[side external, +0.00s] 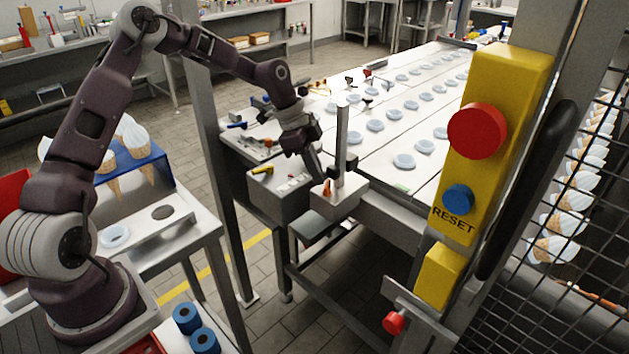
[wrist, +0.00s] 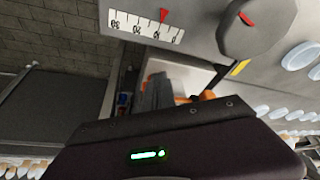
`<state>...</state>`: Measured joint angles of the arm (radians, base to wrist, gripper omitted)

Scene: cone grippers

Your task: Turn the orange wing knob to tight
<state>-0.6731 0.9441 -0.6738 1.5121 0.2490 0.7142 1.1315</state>
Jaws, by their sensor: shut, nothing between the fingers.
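The orange wing knob (side external: 327,187) sits on the grey block (side external: 345,203) at the foot of the upright metal post (side external: 342,130). In the wrist view a bit of orange (wrist: 181,99) shows beside my fingers, and the rest is hidden behind them. My gripper (side external: 317,176) points down beside the knob, close to it. In the wrist view my gripper (wrist: 156,90) has its fingers together with nothing held. I cannot tell whether the fingers touch the knob.
A numbered scale (wrist: 145,22) with a red pointer lies near a round grey part (wrist: 255,28). A yellow handle (side external: 262,170) is on the neighbouring box. The conveyor table (side external: 390,135) behind carries several pale discs. A yellow control box (side external: 490,140) stands in the foreground at right.

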